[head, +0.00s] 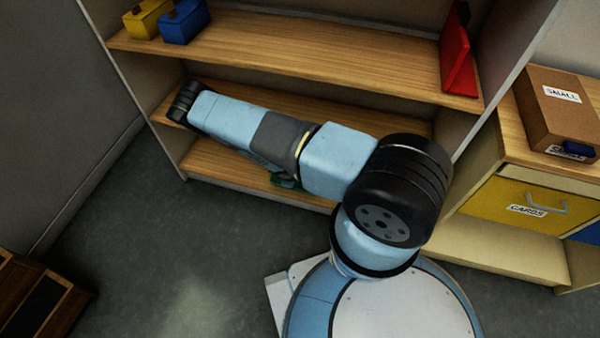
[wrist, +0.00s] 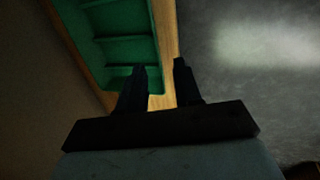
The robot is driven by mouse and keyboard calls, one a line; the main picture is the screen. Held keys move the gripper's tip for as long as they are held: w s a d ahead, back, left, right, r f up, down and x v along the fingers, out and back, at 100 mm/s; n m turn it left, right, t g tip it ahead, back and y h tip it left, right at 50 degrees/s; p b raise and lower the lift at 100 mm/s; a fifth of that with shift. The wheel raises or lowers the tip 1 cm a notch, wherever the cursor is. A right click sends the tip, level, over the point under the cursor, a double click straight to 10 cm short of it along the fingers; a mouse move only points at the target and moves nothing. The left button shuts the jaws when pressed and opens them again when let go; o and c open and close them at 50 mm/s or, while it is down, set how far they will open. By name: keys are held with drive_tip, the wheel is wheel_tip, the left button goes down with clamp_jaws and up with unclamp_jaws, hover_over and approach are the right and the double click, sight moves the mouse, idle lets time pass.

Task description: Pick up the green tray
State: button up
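The green tray (wrist: 160,42) is in the upper left of the wrist view, with ridges or dividers across its inside. It rests on a wooden shelf. In the head view only a small green part (head: 283,182) shows at the lowest shelf, below my arm; my arm hides the rest. My gripper (wrist: 161,65) is open in the wrist view. Its left finger overlaps the tray's near right corner, and its right finger lies beyond the tray's right wall. I cannot tell whether the fingers touch the tray. The gripper is hidden in the head view.
The bookcase (head: 310,45) has wooden shelves around my arm. A yellow box (head: 143,20), a blue box (head: 184,22) and a red object (head: 457,52) stand on an upper shelf. A cabinet with a yellow drawer (head: 520,205) is at right. The floor (head: 180,250) at left is mostly clear.

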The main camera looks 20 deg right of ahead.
approach(298, 191)
drive_tip(key=shift+x, duration=2.7)
drive_tip(key=shift+w+f, duration=0.15)
drive_tip(key=shift+a, duration=0.1)
clamp_jaws()
